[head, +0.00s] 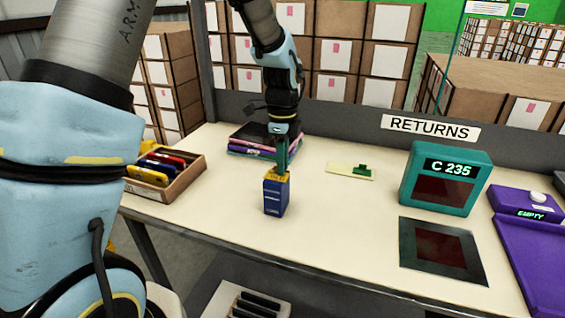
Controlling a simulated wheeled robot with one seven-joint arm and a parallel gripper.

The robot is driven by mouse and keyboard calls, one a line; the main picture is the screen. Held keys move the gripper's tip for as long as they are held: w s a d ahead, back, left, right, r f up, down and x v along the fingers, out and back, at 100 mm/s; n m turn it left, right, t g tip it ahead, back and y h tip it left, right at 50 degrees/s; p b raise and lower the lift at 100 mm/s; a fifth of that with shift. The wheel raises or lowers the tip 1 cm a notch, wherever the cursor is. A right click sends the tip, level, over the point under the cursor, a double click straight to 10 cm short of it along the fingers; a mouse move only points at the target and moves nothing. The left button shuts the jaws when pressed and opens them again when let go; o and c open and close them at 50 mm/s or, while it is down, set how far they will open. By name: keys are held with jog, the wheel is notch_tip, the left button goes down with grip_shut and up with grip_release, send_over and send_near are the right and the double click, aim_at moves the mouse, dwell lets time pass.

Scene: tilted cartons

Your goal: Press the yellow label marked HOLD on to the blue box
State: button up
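The blue box (275,198) stands upright on the cream table, left of its middle. A small yellow piece (272,178), which looks like the label, shows at the box's top; its lettering is too small to read. My gripper (282,168) points down over the box, with its fingertips at the yellow piece. I cannot tell whether the fingers grip the piece or only touch it, or whether it lies flat on the box. The gap between the fingers is too small to make out.
A tray of coloured cases (197,173) is at the left, and a stack of flat items (248,140) lies behind my gripper. A pale card with a green piece (341,171), a teal C 235 unit (478,165), a dark plate (412,228) and a purple unit (535,250) lie rightward.

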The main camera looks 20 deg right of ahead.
jog(key=shift+o, duration=1.3)
notch_tip(320, 180, up, 17)
jog(key=p, duration=0.3)
jog(key=shift+p, duration=0.4)
jog(key=shift+f, duration=0.1)
